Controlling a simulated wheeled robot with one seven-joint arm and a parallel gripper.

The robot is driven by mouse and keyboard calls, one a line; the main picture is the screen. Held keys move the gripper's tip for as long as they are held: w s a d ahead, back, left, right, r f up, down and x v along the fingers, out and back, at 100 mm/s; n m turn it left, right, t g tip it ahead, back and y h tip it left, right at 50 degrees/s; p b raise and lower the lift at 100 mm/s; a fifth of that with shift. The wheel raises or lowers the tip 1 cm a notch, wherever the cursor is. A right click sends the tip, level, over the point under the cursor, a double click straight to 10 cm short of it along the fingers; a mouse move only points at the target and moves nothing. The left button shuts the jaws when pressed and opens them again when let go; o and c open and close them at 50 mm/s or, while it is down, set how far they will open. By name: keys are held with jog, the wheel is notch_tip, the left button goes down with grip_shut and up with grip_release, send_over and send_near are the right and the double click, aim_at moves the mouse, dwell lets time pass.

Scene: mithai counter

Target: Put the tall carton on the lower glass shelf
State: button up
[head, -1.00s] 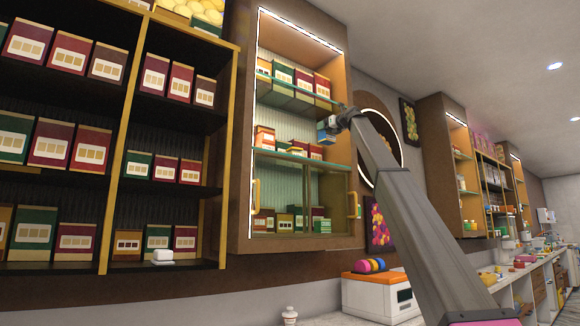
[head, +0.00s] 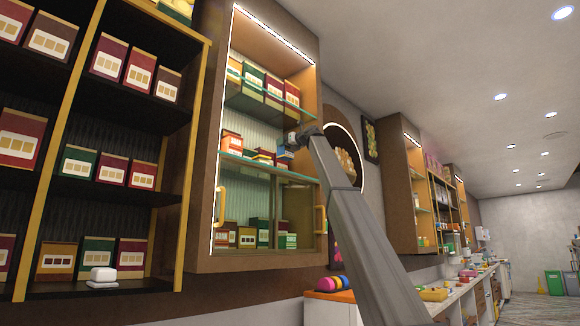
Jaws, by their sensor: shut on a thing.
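The lower glass shelf (head: 262,160) is the greenish pane at mid-height in the lit wall cabinet. An orange-red box (head: 231,143) stands at its left, with flat stacked packs (head: 264,156) in the middle. My gripper (head: 288,146) is at the shelf's right end, seen small and from behind, shut on what looks like the tall carton (head: 285,155). Only a small bluish and dark part of the carton shows. I cannot tell whether the carton touches the shelf.
The upper glass shelf (head: 262,102) holds several boxes. Below, sliding glass doors with a yellow handle (head: 221,205) close in more boxes. The cabinet's right side wall (head: 306,95) is close to my gripper. Dark shelving (head: 108,198) stands at the left, a long counter at the right.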

jog(key=shift+w+d+f, duration=0.35)
jog(key=shift+d+f, duration=0.8)
jog(key=shift+f, duration=0.25)
jog(key=shift+w+d+f, duration=0.35)
jog(key=shift+d+f, duration=0.8)
jog(key=shift+f, duration=0.25)
jog(key=shift+w+d+f, duration=0.35)
jog(key=shift+d+f, duration=0.8)
jog(key=shift+f, duration=0.25)
jog(key=o, duration=1.1)
jog(key=shift+c, duration=0.2)
jog(key=v, duration=1.2)
